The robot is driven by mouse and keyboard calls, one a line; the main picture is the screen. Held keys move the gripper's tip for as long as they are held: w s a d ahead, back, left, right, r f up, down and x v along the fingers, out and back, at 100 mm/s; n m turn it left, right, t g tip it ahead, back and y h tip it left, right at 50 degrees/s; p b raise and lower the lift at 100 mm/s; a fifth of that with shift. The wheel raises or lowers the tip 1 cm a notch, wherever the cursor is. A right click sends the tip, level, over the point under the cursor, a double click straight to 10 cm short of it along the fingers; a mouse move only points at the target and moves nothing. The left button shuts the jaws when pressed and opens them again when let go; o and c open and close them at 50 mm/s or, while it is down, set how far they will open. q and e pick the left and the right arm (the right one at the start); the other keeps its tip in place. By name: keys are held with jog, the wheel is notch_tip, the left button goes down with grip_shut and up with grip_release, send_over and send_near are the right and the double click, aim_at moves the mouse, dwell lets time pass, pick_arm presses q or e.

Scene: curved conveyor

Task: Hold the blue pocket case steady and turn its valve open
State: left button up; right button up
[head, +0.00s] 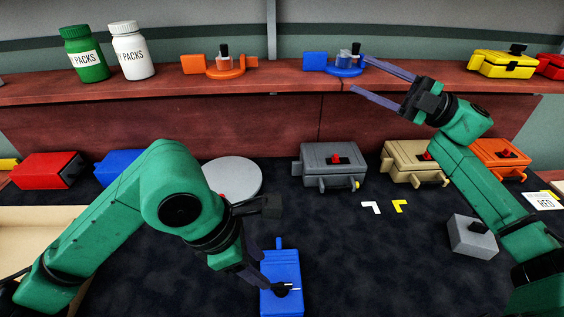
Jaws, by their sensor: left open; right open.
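A blue box-shaped case (281,272) lies on the dark surface at the front centre, with a small tab at its far end and a black knob (283,290) with a pale tip on it. My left gripper (262,262) is open, pointing down at the left and far side of this case. I cannot tell whether its fingers touch the case. A second blue item (346,71) on the shelf has a round base, a side block, a grey cylinder and a black top. My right gripper (358,74) is open, with its fingers pointing left beside that shelf item, and appears empty.
The raised wooden shelf (180,86) also holds green and white bottles, an orange round-based item (226,67) and a yellow case. Below stand red, blue, grey (329,168), tan and orange cases, a pale round disc (231,180) and a grey box (472,238).

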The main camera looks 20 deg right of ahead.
jog(key=s+a+f+n+g+h, duration=0.1)
jog(key=a+f+n+g, duration=0.15)
jog(key=a+g, duration=0.2)
jog(key=s+a+f+n+g, duration=0.2)
jog(key=a+f+g, duration=0.15)
jog(key=a, duration=0.25)
jog(key=n+g+h, duration=0.2)
jog(key=h, duration=1.6)
send_over(279, 242)
notch_tip(279, 242, down, 18)
notch_tip(279, 242, down, 14)
jog(key=shift+r, duration=0.1)
grip_shut()
jog(key=c, duration=0.7)
grip_release()
jog(key=shift+c, duration=0.2)
grip_shut()
